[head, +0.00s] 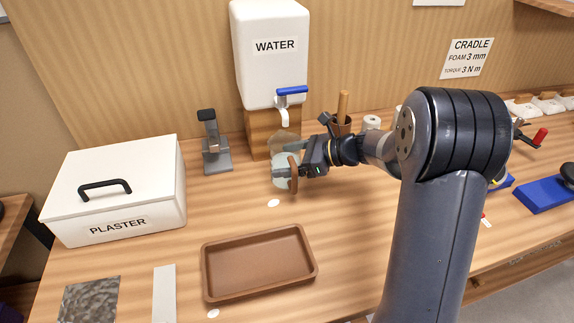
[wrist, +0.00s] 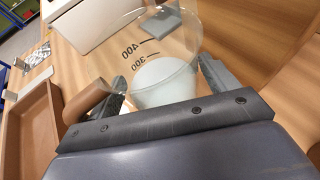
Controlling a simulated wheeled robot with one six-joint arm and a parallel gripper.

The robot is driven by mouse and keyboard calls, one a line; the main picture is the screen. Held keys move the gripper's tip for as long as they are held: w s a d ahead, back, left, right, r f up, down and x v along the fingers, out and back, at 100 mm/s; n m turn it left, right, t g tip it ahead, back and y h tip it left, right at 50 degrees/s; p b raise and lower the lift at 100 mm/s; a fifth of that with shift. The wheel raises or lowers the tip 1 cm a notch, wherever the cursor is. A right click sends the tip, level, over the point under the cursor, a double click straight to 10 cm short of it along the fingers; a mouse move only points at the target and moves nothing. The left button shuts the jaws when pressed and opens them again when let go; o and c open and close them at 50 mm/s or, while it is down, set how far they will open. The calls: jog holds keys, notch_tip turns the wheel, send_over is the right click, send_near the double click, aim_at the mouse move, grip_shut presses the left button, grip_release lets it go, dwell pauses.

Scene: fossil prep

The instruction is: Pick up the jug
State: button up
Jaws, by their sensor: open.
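The jug (head: 284,183) is a clear measuring vessel with a brown handle, standing below the water tank's tap in the head view. The wrist view shows the jug (wrist: 150,68) with marks 300 and 400 and a pale whitish lower part. My gripper (head: 283,161) is at the jug from the right, low over the table. In the wrist view my gripper (wrist: 166,86) is open, with one finger on each side of the jug. The brown handle lies beside the left finger there. I cannot tell whether either finger touches the jug.
The white water tank (head: 270,70) with a blue-levered tap (head: 288,92) stands behind the jug on a wooden block. A grey stand (head: 217,158) and white plaster box (head: 120,190) are to the left. A brown tray (head: 258,264) lies in front.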

jog(key=c, duration=0.8)
jog(key=shift+c, duration=0.2)
jog(key=shift+r, duration=0.5)
jog(key=shift+s+d+r, duration=0.1)
jog(key=shift+d+r, duration=0.15)
jog(key=shift+r, duration=0.4)
jog(key=shift+d+r, duration=0.2)
jog(key=shift+r, duration=0.4)
jog(key=s+d+b, duration=0.1)
jog(key=s+d, duration=0.3)
jog(key=d, duration=1.2)
jog(key=shift+d, duration=0.3)
jog(key=shift+s, duration=0.1)
jog(key=o, duration=0.5)
jog(key=shift+c, duration=0.2)
jog(key=c, duration=0.8)
